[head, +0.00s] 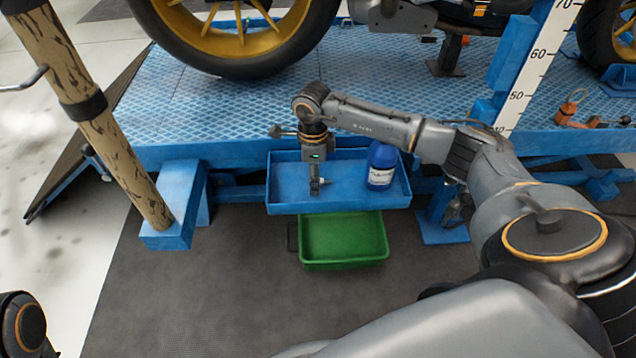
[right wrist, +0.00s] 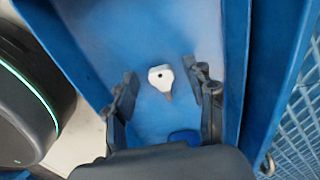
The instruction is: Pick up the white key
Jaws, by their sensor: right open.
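The white key (right wrist: 160,73) lies on the floor of the blue tray (head: 350,198), with its head and a short darker shaft showing in the right wrist view. My right gripper (head: 316,190) points down into the tray. In the right wrist view the two fingers of this gripper (right wrist: 165,84) are spread apart, one on each side of the key, with clear gaps. Nothing is held between them. In the head view the gripper largely hides the key. My left gripper is outside both views.
A blue bottle (head: 381,168) with a white label stands at the tray's right end. A green bin (head: 344,264) sits below the tray on the dark mat. The blue lift platform (head: 230,115) carrying a motorcycle wheel (head: 236,72) rises behind the tray.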

